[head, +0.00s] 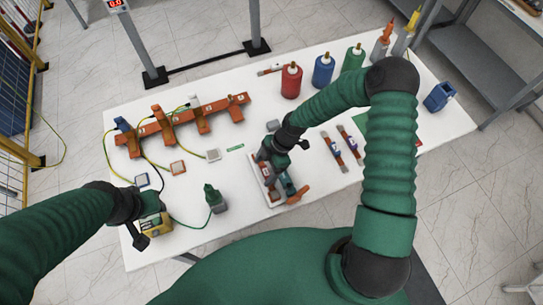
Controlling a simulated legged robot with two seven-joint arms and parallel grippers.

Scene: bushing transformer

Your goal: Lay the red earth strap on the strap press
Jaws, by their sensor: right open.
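A device with a pale base plate (267,190), a green part and an orange handle (298,194) sits at the front middle of the table; it may be the strap press. My open right gripper (268,160) is low over its back end and hides part of it. I cannot tell whether they touch. Two narrow reddish strips with blue and white parts, (333,149) and (350,141), lie right of it; I cannot tell whether either is the red earth strap. My left gripper (148,220) is at a yellow box (157,230) at the front left; its fingers are unclear.
An orange bar with clamps (180,124) and cables lies at the back left. Red (291,82), blue (323,70) and green (353,58) bottles stand at the back. A green unit (214,199) stands between my grippers. A blue bin (439,97) is far right.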

